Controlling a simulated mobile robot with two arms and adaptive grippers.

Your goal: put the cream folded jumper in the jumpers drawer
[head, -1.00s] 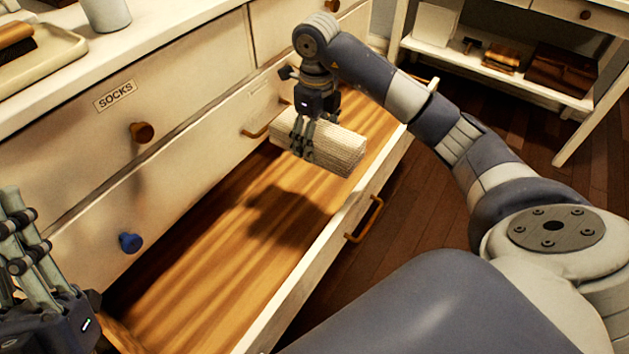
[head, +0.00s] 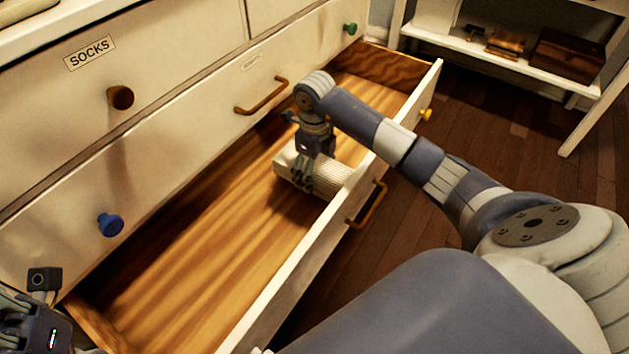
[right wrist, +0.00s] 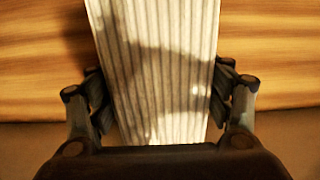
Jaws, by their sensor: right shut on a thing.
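The cream folded jumper (head: 333,175) is a ribbed, rolled-looking bundle low inside the open drawer (head: 190,270), near its front wall. My right gripper (head: 304,184) is shut on it from above. In the right wrist view the ribbed jumper (right wrist: 160,70) lies between the two fingers (right wrist: 158,108), with wooden drawer floor behind it. I cannot tell whether the jumper touches the floor. My left gripper (head: 30,320) is at the bottom left corner, partly cut off, and its jaws are unclear.
The open drawer is otherwise bare, with free floor to the left. Above it are a closed drawer with a bar handle (head: 262,97) and one labelled SOCKS (head: 90,52). A white shelf unit (head: 520,62) stands at the back right.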

